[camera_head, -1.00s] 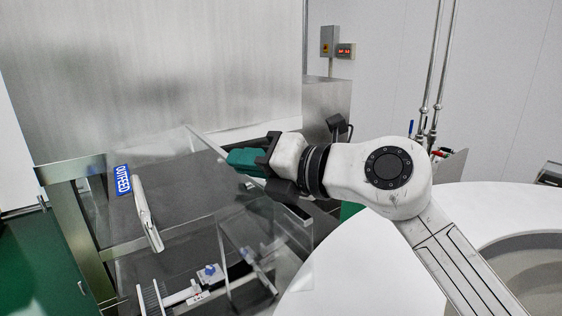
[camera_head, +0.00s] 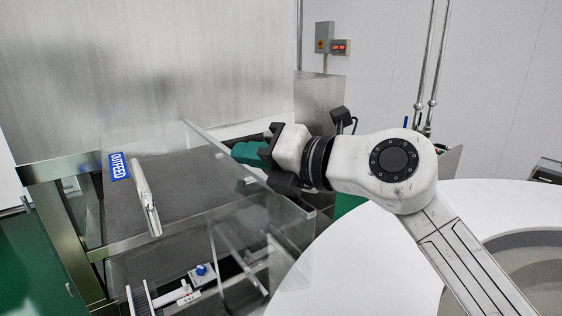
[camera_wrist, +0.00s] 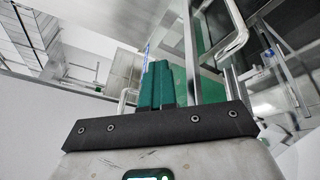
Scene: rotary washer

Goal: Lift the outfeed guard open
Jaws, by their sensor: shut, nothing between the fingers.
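The outfeed guard (camera_head: 185,170) is a clear panel over the dark outfeed deck, with a blue OUTFEED label (camera_head: 119,166) and a pale bar handle (camera_head: 146,197) on it. My gripper (camera_head: 240,152) has green fingers that point left, near the guard's far right edge and well apart from the handle. The fingers are together and empty. In the wrist view the green fingers (camera_wrist: 160,85) stand side by side, with a bent metal handle (camera_wrist: 228,45) to their right. Whether the fingers touch the clear panel cannot be told.
A blue knob (camera_head: 202,270) on a white fitting lies low under clear panels. A steel frame (camera_head: 65,222) and a green surface (camera_head: 38,262) are at the left. A white round surface (camera_head: 345,260) fills the lower right. A control box (camera_head: 324,37) hangs on the back wall.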

